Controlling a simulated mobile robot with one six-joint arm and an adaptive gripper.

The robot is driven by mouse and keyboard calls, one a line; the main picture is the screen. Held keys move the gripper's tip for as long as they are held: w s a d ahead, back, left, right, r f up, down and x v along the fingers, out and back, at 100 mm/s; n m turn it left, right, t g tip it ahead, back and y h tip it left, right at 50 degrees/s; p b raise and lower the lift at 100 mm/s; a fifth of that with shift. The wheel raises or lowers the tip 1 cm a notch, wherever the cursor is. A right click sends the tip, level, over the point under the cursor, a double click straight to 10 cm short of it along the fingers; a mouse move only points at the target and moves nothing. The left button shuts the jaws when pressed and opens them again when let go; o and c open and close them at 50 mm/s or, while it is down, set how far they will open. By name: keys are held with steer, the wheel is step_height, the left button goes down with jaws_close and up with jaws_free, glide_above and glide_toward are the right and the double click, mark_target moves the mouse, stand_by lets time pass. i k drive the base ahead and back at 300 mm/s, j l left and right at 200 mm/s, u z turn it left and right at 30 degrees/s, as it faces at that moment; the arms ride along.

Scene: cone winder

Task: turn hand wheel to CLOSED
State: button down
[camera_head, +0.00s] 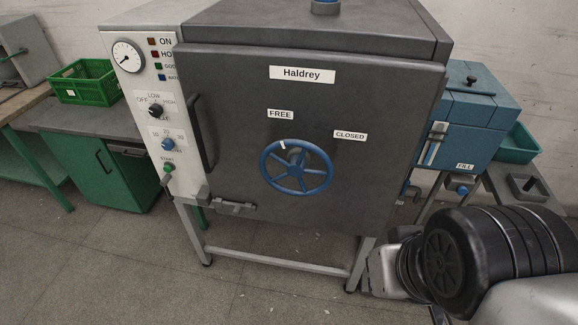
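The white mark lies nearer the FREE label than the CLOSED label. My arm fills the lower right, apart from the wheel. My gripper's fingers cannot be made out.
A long dark door handle (202,130) and a control panel (152,105) are at the machine's left. A green crate (84,82) stands on a bench further left. A blue box (470,120) stands on the right. The floor before the machine is clear.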

mark_target(295, 167)
steer(key=i+j+u, duration=0.1)
steer(key=i+j, duration=0.8)
steer(key=j, duration=0.1)
